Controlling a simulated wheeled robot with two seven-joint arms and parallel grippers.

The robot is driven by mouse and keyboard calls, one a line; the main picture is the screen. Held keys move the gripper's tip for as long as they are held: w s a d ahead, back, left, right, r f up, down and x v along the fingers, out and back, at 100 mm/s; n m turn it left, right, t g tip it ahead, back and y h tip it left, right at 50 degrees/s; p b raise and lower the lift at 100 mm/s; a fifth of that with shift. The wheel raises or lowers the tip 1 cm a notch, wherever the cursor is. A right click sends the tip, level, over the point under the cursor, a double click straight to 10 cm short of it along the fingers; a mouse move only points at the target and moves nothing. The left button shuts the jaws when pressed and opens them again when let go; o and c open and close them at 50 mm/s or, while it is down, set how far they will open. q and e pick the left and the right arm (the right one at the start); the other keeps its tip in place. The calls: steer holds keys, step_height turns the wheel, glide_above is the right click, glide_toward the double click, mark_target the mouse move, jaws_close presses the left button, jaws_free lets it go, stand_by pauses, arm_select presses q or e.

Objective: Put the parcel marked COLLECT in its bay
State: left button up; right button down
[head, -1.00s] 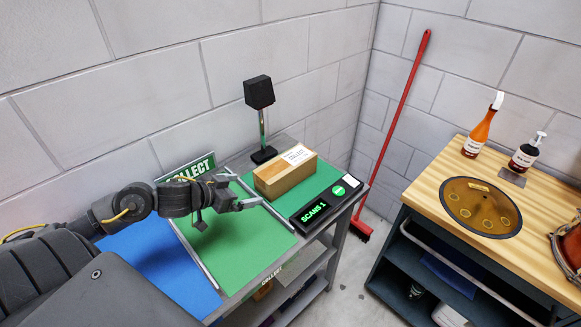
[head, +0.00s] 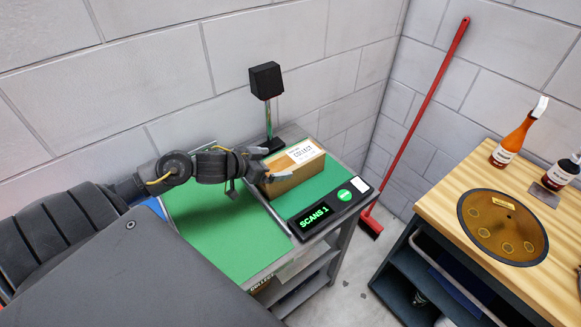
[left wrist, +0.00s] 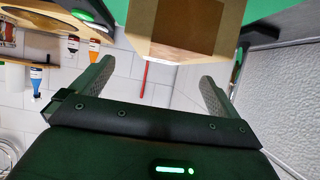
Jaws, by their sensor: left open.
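The parcel, a brown box (head: 291,181) with a white label reading COLLECT on top, rests on the green scanning mat (head: 325,188). The green COLLECT bay (head: 222,232) lies to its left, bare where it shows; my arm hides part of its back. My left gripper (head: 275,164) is open at the parcel's left end. In the left wrist view the parcel (left wrist: 185,28) shows ahead between the spread fingers of the left gripper (left wrist: 157,75), apparently not clasped. My right gripper is not in view.
A black scanner on a post (head: 266,82) stands behind the parcel. A display reading SCANS 1 (head: 314,216) sits at the mat's front. A metal divider separates bay and mat. A blue bay (head: 155,206) is mostly hidden. A wooden bench (head: 440,205) stands right.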

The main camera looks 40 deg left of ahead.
mark_target(290, 159)
arm_select(q)
steer(key=x, duration=0.3)
steer(key=shift+w+a, duration=0.1)
steer(key=shift+w, duration=0.05)
steer(key=p+x, duration=0.1)
steer(key=x, duration=0.1)
steer(key=p+x, duration=0.1)
steer(key=x, duration=0.1)
steer(key=shift+w+a, duration=0.15)
steer(key=shift+w, duration=0.2)
steer(key=shift+w+f, duration=0.2)
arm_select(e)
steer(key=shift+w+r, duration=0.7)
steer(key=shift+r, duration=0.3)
arm_select(q)
steer(key=shift+s, duration=0.1)
steer(key=shift+c, duration=0.3)
steer(key=shift+r, duration=0.1)
steer(key=c, duration=1.4)
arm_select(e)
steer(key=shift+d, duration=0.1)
